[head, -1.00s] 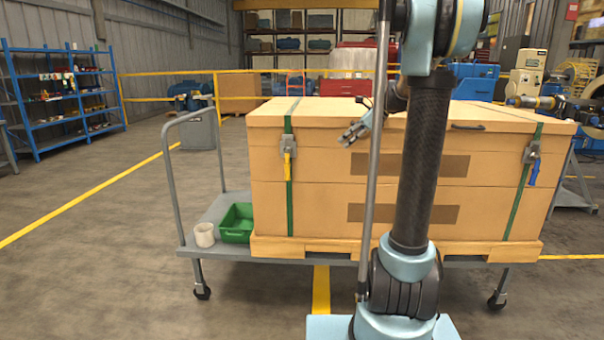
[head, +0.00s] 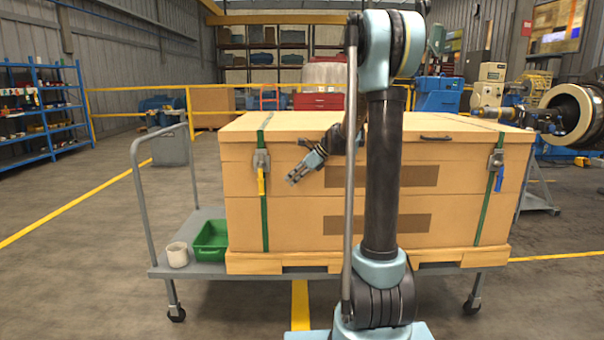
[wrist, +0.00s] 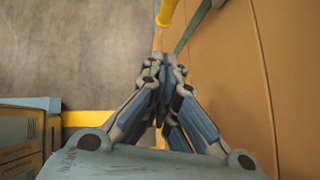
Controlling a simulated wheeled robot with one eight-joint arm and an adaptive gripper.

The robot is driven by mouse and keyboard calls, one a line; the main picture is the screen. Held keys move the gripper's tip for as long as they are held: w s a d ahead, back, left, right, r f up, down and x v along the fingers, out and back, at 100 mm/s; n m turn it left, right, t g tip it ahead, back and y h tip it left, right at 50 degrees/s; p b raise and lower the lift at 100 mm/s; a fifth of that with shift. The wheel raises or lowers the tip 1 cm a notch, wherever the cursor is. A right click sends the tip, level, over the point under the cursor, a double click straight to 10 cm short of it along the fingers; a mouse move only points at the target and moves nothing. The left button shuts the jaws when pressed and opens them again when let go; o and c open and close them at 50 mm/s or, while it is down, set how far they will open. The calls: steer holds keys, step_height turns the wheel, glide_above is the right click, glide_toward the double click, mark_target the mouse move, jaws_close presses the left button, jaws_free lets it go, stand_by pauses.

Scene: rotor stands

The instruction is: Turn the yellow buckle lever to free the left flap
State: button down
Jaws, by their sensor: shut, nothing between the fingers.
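A large tan crate (head: 300,205) stands on a grey cart, strapped by two green bands. The yellow buckle lever (head: 261,184) hangs down from a grey buckle (head: 261,160) on the left green strap (head: 265,222). In the wrist view the yellow lever (wrist: 166,12) shows at the top, beyond the fingertips, beside the green strap (wrist: 190,27). My gripper (head: 292,179) is to the right of the lever, in front of the crate face, apart from it. Its fingers are shut and empty, also in the wrist view (wrist: 165,62). My arm hides part of the crate front.
A second buckle with a blue lever (head: 498,180) is on the right strap. The cart (head: 205,270) carries a green bin (head: 210,240) and a white cup (head: 177,254) at its left end, below the lever. The cart's upright handle (head: 140,200) stands farther left. The floor in front is clear.

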mark_target(261, 178)
steer(key=shift+w+a+f, duration=0.3)
steer(key=shift+a+f, duration=0.35)
steer(key=shift+a, duration=0.6)
steer(key=shift+w+a+f, duration=0.3)
steer(key=shift+a+f, duration=0.3)
steer(key=shift+a, duration=0.7)
steer(key=shift+w+a+f, duration=0.3)
steer(key=shift+a+f, duration=0.35)
steer(key=shift+a, duration=0.6)
steer(key=shift+d, duration=0.15)
steer(key=shift+a+f+y, duration=0.1)
steer(key=shift+a+y, duration=0.2)
